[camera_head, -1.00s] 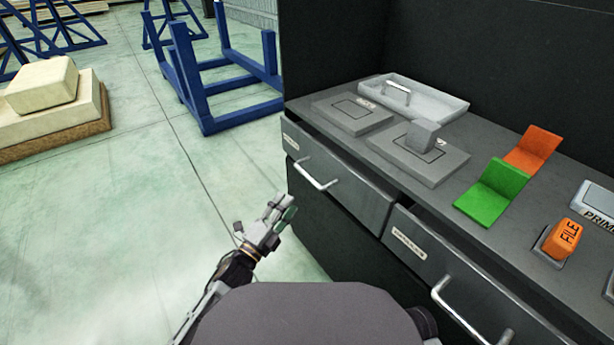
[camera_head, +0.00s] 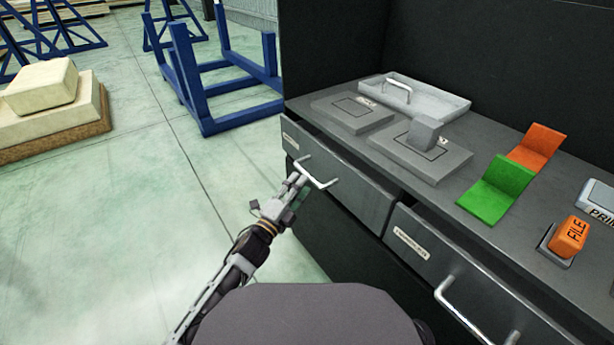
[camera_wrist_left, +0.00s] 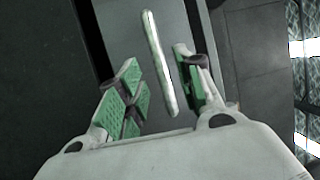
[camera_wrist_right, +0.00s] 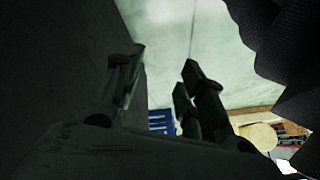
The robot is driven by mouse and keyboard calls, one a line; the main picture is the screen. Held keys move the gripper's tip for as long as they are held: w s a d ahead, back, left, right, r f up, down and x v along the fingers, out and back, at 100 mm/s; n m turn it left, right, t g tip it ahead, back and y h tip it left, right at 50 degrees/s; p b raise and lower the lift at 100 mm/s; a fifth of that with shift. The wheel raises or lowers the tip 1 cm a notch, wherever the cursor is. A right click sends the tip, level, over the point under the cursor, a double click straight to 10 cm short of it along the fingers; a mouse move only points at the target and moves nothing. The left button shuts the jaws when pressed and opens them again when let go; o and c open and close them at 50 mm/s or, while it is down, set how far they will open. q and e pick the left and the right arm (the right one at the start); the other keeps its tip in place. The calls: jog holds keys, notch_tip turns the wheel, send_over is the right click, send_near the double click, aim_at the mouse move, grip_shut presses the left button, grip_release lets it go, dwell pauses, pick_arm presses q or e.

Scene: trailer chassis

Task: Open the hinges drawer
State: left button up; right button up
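A grey drawer (camera_head: 350,190) with a bar handle (camera_head: 318,172) and a small label at its left end is in the left of the cabinet. A second drawer (camera_head: 450,270) with its own handle and label is to its right. I cannot read either label, so I cannot tell which is the hinges drawer. My left gripper (camera_head: 297,184) is at the left drawer's handle. In the left wrist view the handle (camera_wrist_left: 158,65) lies between the spread, green-padded fingers, with gaps visible. My right gripper (camera_wrist_right: 158,80) shows only in its dark wrist view, fingers apart and empty.
The worktop holds a grey tray (camera_head: 455,105), a grey block on a plate (camera_head: 420,155), green (camera_head: 492,190) and orange (camera_head: 540,145) angled pieces and an orange FILE block (camera_head: 569,238). Blue stands (camera_head: 225,120) stand on the floor at left. Open floor lies left of the cabinet.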

aim_at(307, 173)
pick_arm(q)
jog(key=shift+b+x, duration=0.6)
jog(key=shift+x, duration=2.1)
pick_arm(e)
jog(key=shift+a+f+t, duration=0.2)
jog(key=shift+f+t, duration=0.1)
jog(key=shift+f, duration=1.05)
pick_arm(q)
jog(key=shift+c, duration=0.2)
jog(key=c, duration=0.7)
jog(key=shift+f, duration=0.1)
grip_shut()
pick_arm(e)
jog(key=shift+w+r, duration=0.15)
